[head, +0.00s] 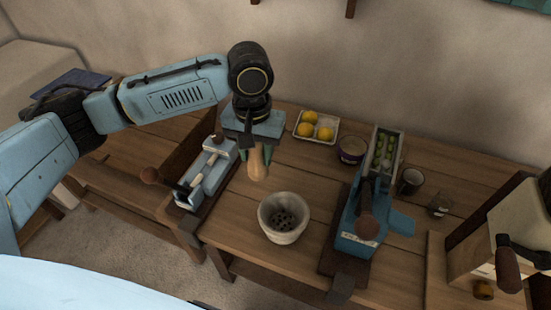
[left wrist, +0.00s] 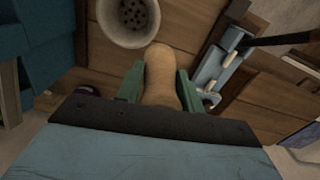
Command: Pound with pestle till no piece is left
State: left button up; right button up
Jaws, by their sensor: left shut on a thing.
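A pale stone mortar (head: 284,218) stands on the wooden table, with several dark pieces (head: 286,221) at its bottom. In the left wrist view the mortar (left wrist: 128,40) is at the top, with the dark pieces inside it. My left gripper (head: 257,152) is shut on the tan wooden pestle (head: 258,166), held above and behind the mortar, apart from it. The left wrist view shows the pestle (left wrist: 161,75) between the green fingers of the gripper (left wrist: 160,88). My right gripper is not in view.
A pale blue device with a crank (head: 207,173) stands left of the mortar. A blue press (head: 360,215) stands to the right, with a tray of green items (head: 384,148) behind. A plate of yellow fruit (head: 316,127), a jar (head: 351,151) and a dark cup (head: 411,181) stand further back.

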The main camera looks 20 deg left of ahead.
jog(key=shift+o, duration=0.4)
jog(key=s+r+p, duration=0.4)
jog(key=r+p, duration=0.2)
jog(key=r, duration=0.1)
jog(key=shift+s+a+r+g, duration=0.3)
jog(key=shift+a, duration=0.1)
pick_arm(q)
jog(key=s+d+f+n+p, duration=0.3)
jog(key=d+n+p, duration=0.15)
jog(key=d, duration=0.25)
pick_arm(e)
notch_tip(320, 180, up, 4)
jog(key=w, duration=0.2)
pick_arm(q)
notch_tip(320, 180, down, 6)
jog(key=b, duration=0.6)
jog(key=shift+w+d+f+m, duration=0.15)
jog(key=shift+d+f+m, duration=0.05)
jog(key=shift+m, duration=0.15)
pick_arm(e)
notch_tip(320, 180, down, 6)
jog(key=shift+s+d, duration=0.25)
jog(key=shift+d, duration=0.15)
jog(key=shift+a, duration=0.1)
pick_arm(q)
jog(key=shift+f, duration=0.1)
